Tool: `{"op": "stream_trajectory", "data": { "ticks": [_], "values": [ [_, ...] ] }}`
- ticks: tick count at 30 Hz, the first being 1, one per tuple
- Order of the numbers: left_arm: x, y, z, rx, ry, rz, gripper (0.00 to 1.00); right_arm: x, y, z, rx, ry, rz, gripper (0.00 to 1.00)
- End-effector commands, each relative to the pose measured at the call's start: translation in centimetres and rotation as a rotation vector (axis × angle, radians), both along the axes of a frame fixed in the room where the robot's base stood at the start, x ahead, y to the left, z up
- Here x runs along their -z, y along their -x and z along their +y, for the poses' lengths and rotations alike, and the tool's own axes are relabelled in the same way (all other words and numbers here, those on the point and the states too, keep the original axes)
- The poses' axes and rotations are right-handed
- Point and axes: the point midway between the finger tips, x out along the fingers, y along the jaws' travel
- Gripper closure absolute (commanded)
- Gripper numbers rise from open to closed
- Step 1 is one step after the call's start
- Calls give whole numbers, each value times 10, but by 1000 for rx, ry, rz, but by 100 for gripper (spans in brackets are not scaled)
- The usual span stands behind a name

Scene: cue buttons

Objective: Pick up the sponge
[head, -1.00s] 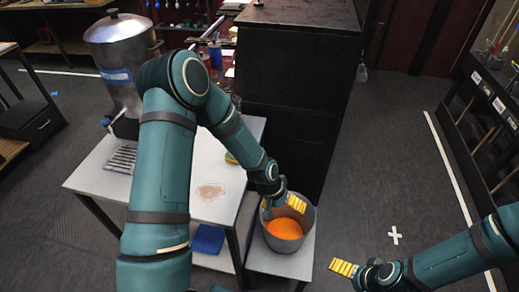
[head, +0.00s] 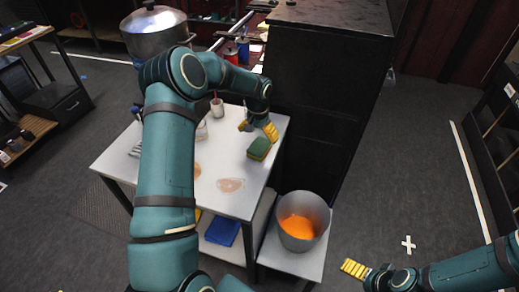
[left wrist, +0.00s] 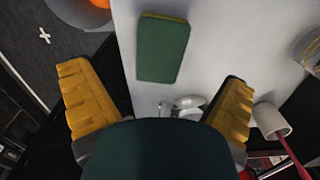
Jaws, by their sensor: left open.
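The sponge (head: 259,149), green on top with a yellow layer below, lies flat on the white table (head: 215,168) near its right edge. It also shows in the left wrist view (left wrist: 163,48), ahead of the fingers. My left gripper (head: 258,127) is open and empty above the table, just behind the sponge in the head view. In the left wrist view its yellow fingers (left wrist: 155,78) are spread wide, and nothing is between them. My right gripper (head: 355,268) is at lower right over the floor, far from the sponge. Its finger gap cannot be made out.
A grey bucket of orange liquid (head: 303,222) stands on a low stand right of the table. A white cup (head: 217,107) with a red handle in it stands behind the sponge. A pinkish stain (head: 230,185) marks the tabletop. A tall black cabinet (head: 325,90) stands at the right.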

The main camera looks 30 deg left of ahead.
Motion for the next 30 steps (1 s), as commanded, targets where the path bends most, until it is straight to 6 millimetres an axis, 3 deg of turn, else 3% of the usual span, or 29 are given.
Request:
{"op": "stream_trajectory", "data": {
  "ticks": [3, 13, 21, 29, 30],
  "values": [
    [18, 0, 0, 1, 1, 1, 0, 1, 0, 0, 0, 0, 0, 0],
    [38, 1, 1, 0, 1, 0, 0, 1, 0, 0, 0, 0, 0, 0],
    [75, 2, 2, 0, 1, 0, 0, 2, 0, 0, 0, 0, 0, 0],
    [79, 2, 2, 1, 0, -2, 0, 2, 0, 0, 0, 0, 0, 0],
    [79, 2, 2, 1, 1, -2, 11, 2, 0, 0, 0, 0, 0, 0]
  ]
}}
